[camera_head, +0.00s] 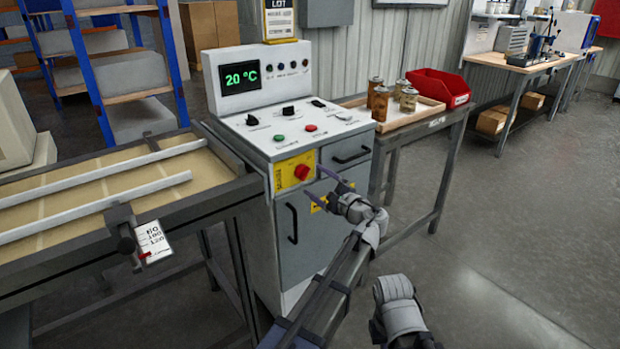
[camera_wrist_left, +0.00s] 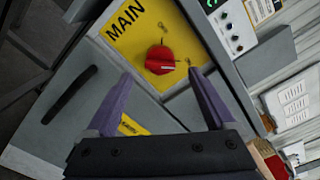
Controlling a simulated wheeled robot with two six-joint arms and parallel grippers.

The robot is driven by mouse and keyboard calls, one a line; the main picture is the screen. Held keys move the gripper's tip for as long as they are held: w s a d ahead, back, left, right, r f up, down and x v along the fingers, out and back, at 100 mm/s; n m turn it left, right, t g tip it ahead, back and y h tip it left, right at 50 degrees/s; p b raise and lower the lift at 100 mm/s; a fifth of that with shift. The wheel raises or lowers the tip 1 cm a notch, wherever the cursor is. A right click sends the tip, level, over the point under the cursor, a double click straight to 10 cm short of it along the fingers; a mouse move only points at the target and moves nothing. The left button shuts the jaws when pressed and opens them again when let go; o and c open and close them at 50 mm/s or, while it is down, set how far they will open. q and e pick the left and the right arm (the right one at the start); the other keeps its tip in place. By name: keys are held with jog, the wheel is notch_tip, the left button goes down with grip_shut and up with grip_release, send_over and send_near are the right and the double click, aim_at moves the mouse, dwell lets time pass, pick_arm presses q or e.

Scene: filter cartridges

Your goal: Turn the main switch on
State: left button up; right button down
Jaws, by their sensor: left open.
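The main switch is a red rotary knob (camera_head: 301,171) on a yellow plate (camera_head: 284,178) on the front of the control cabinet (camera_head: 297,232). In the left wrist view the red knob (camera_wrist_left: 160,60) sits beneath the word MAIN on the yellow plate (camera_wrist_left: 133,27), with a pale mark across it. My left gripper (camera_head: 318,183) is open and empty, just in front of and slightly right of the knob. In the wrist view the knob shows between and just beyond the two fingertips (camera_wrist_left: 159,76), apparently untouched. My right gripper's fingers are not seen.
The cabinet top carries knobs, buttons and a 20 °C display (camera_head: 242,77). A door handle (camera_head: 292,223) and a drawer handle (camera_head: 351,155) stick out near the switch.

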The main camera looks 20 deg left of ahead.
pick_arm(q)
jog(key=shift+v, duration=1.5)
jog(key=s+a+f+n+g+h, duration=0.3)
jog(key=s+a+f+n+g, duration=0.1)
jog(key=s+f, duration=0.35)
jog(key=s+a+f+n+g+h, duration=0.35)
jog(key=s+f, duration=0.25)
jog(key=f, duration=0.2)
jog(key=s+d+f+n+g+h, duration=0.1)
jog(key=s+d+f+n+h, duration=0.25)
jog(key=s, duration=0.25)
jog(key=s+d+f+n+g+h, duration=0.2)
jog(key=s+d+f+n+h, duration=0.15)
jog(key=s, duration=0.25)
jog(key=s+d+r+m+p, duration=0.1)
jog(key=s+d+r+p, duration=0.1)
jog(key=r+p, duration=0.6)
jog(key=s+d+r+m+p, duration=0.1)
jog(key=s+d+r+p, duration=0.1)
jog(key=d+r+p, duration=0.3)
jog(key=s+d+r+m+p, duration=0.1)
jog(key=d+r+p, duration=0.3)
jog(key=r+p, duration=0.8)
jog(key=shift+s+r+m+g, duration=0.35)
jog(key=shift+s, duration=0.25)
jog(key=shift+y, duration=0.25)
